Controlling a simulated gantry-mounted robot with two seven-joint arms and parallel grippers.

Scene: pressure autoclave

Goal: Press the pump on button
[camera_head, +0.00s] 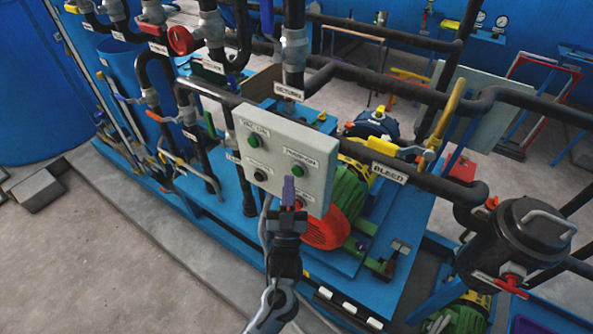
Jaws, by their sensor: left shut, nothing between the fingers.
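A grey control box (318,150) stands in the middle of the view, its face tilted towards me. On its face, a green button (298,171) sits at the right under a label that seems to read "PUMP ON". Another green button (253,141) is at the upper left, and a dark button (259,175) is at the lower left. My left gripper (288,192) is shut and empty, its purple fingertips just below and left of the right green button. It covers part of the lower right face. Whether it touches the box is unclear. My right gripper is not in view.
Dark pipes (395,90) run above and behind the box. A green motor (346,195) with a red end sits behind its lower right. A pipe labelled "BLEED" (388,172) and a black vessel (520,240) are to the right.

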